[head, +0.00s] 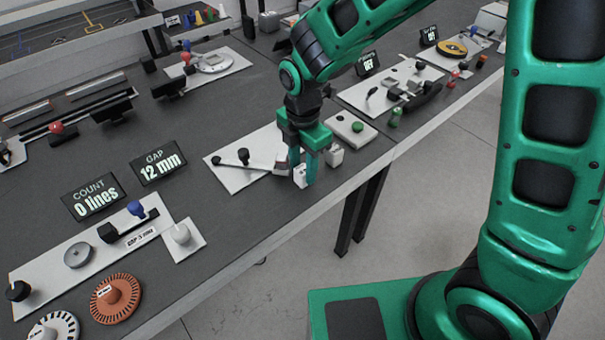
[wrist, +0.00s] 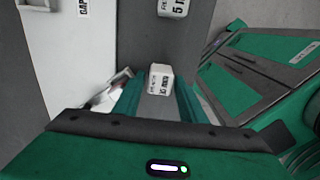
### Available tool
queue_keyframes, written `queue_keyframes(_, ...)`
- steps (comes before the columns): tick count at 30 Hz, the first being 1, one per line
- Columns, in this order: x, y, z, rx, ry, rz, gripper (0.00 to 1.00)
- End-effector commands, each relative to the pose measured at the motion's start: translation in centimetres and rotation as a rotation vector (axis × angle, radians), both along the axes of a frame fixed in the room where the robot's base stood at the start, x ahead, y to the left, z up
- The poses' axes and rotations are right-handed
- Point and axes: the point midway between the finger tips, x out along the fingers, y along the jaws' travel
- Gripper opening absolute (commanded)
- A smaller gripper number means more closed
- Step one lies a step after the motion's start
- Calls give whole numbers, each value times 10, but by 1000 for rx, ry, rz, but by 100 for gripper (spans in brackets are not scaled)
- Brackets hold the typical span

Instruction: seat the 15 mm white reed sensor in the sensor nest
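A small white block, the reed sensor (head: 299,176), stands low between the fingers of my gripper (head: 304,177) near the table's front edge. In the wrist view the sensor (wrist: 159,79) shows its printed label between the two teal fingertips (wrist: 159,92). The fingers lie close along its sides; whether they press on it is not clear. A second white block (head: 334,155) with a different label stands just right of the gripper, and its lower part shows at the top of the wrist view (wrist: 172,6). I cannot clearly identify the sensor nest.
A white plate (head: 232,180) with a dark lever and a pale fitting lies left of the gripper. A plate with a green button (head: 357,127) lies behind to the right. Signs reading "0 lines" (head: 94,197) and "12 mm" (head: 159,167) stand left.

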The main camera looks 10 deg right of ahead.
Motion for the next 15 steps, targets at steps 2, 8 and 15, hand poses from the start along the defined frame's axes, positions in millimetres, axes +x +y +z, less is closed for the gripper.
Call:
queue_keyframes(2, 0, 0, -2, 1, -1, 0, 38)
queue_keyframes(8, 0, 0, -2, 1, -1, -1, 33)
queue_keyframes(15, 0, 0, -2, 1, -1, -1, 5)
